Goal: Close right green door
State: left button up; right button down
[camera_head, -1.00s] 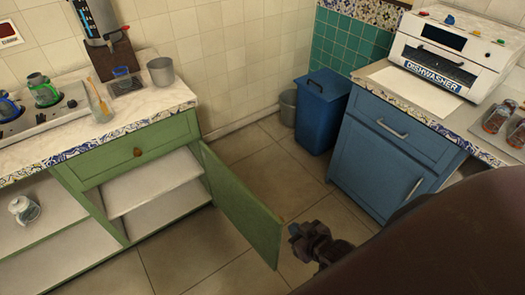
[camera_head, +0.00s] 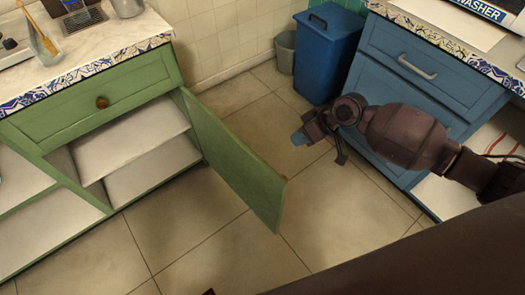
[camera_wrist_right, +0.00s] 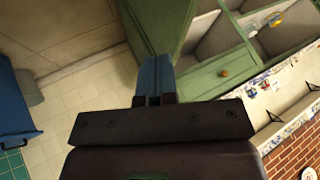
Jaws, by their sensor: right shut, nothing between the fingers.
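The right green door (camera_head: 235,160) stands wide open, swung out from the green cabinet (camera_head: 95,105) into the room. Its free edge points toward the lower right in the head view. The door also shows in the right wrist view (camera_wrist_right: 163,22), beyond my fingers. My right gripper (camera_head: 298,138) is shut and empty, to the right of the door on its outer side. A floor gap shows between gripper and door in the head view. In the right wrist view its blue fingers (camera_wrist_right: 155,78) are together. My left gripper is not in view.
A blue cabinet (camera_head: 375,165) stands on the right, behind my right arm. A blue bin (camera_head: 325,55) and a grey bucket (camera_head: 286,52) are by the back wall. Tiled floor (camera_head: 200,250) is clear in front of the door. Open shelves (camera_head: 145,140) lie behind the door.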

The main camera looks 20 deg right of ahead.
pick_arm(q)
jog(key=b, duration=0.1)
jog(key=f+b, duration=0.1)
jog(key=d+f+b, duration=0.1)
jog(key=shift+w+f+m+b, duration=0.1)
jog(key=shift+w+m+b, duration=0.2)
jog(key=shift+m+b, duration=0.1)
pick_arm(e)
jog(key=w+a+f+g, duration=0.1)
jog(key=w+a+f, duration=0.1)
jog(key=a+f, duration=0.5)
jog(key=shift+w+a+f, duration=0.25)
jog(key=shift+a+f, duration=0.1)
jog(key=shift+a, duration=0.4)
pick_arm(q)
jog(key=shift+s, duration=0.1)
